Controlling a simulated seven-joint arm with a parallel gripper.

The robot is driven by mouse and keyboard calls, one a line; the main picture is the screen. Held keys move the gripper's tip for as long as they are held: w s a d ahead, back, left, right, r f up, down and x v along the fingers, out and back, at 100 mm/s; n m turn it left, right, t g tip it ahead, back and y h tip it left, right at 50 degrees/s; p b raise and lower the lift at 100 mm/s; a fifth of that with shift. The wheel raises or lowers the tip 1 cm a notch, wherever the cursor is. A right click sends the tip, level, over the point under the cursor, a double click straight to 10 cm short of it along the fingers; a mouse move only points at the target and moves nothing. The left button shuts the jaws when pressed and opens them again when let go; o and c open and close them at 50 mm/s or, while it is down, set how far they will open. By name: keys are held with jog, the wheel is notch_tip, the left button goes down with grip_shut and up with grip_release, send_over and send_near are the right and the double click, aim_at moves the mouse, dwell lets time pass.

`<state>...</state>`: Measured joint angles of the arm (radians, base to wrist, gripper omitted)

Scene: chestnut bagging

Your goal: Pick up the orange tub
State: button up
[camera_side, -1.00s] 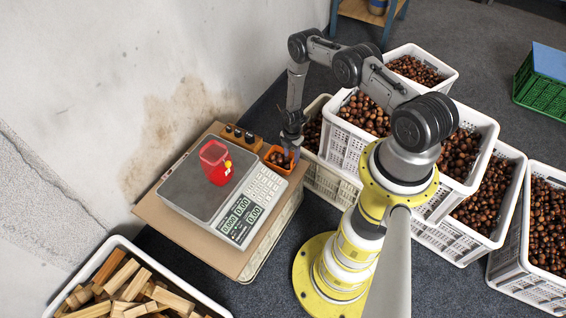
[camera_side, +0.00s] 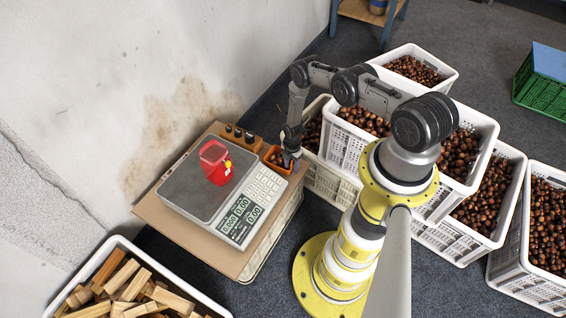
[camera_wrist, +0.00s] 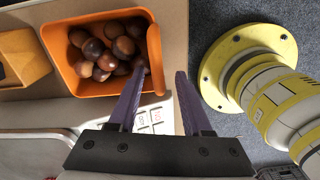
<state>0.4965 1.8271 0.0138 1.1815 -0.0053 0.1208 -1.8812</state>
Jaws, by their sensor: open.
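The orange tub (camera_side: 281,171) stands on the brown board at the scale's far right corner. In the wrist view the tub (camera_wrist: 97,88) is at upper left and holds several brown chestnuts (camera_wrist: 110,48). My gripper (camera_side: 291,164) points down at the tub's right side. In the wrist view my open gripper (camera_wrist: 159,73) has its left finger over the tub's inside and its right finger outside. The tub's right wall lies between them in the picture. I cannot tell how deep the fingertips reach, and no grip shows.
The scale (camera_side: 236,222) carries a red container (camera_side: 217,174) left of the tub. A small orange-brown block (camera_wrist: 20,62) sits beside the tub. White crates of chestnuts (camera_side: 345,150) stand close on the right. A crate of wood (camera_side: 212,303) is at front left.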

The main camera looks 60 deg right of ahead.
jog(key=shift+c, duration=0.2)
grip_shut()
jog(key=shift+r, duration=0.15)
